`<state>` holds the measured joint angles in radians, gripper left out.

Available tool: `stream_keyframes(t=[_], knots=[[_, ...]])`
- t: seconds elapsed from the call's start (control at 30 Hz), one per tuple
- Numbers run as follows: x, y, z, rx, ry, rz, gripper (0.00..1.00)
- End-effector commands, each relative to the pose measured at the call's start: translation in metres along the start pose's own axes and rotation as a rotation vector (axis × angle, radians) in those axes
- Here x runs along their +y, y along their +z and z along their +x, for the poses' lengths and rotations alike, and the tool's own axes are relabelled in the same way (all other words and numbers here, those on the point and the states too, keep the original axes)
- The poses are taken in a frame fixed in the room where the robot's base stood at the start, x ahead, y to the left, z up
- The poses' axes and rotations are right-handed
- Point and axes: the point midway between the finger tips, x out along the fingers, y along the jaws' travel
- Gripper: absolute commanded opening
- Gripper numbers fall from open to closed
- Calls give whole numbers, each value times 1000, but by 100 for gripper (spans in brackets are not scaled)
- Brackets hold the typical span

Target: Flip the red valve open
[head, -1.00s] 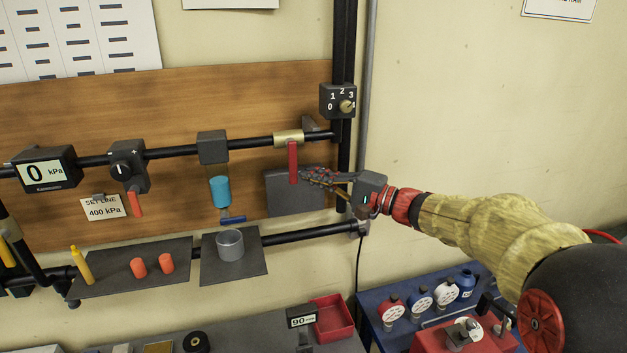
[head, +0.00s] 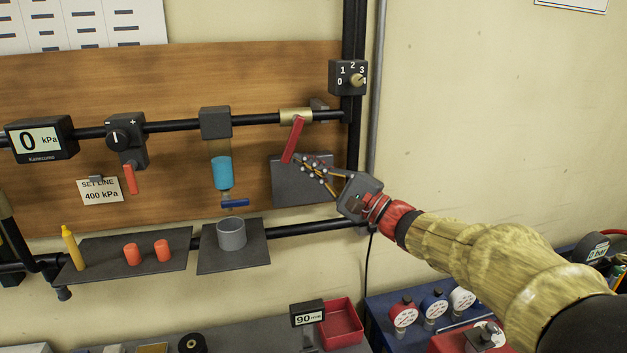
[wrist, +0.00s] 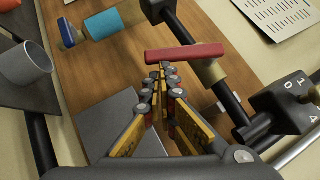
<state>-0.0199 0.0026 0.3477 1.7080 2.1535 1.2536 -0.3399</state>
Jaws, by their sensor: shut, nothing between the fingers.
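The red valve lever (head: 292,140) hangs from the brass valve body (head: 296,116) on the upper black pipe. It is tilted, its lower end swung to the left. My gripper (head: 304,160) is shut and empty, its fingertips close beside the lower part of the lever, on its right. In the wrist view the red lever (wrist: 185,54) lies across just beyond the fingertips (wrist: 164,68); whether they touch it I cannot tell. The brass body (wrist: 210,72) shows at the lever's right end.
The gauge (head: 41,139) reads 0 kPa. A regulator knob (head: 119,139), a blue-filled cup (head: 221,172) with a blue lever and a selector dial (head: 349,77) share the frame. A grey plate (head: 290,190) sits behind my gripper. A cup (head: 231,233) stands on a shelf below.

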Motion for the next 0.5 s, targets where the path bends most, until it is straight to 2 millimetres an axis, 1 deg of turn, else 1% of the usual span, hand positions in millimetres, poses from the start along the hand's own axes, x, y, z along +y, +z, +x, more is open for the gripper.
stream_keyframes(t=[0.03,0.1,0.5], knots=[[9,1,0,-3,-24,24,0],[11,5,4,-5,-62,61,0],[18,27,26,-4,-56,52,0]])
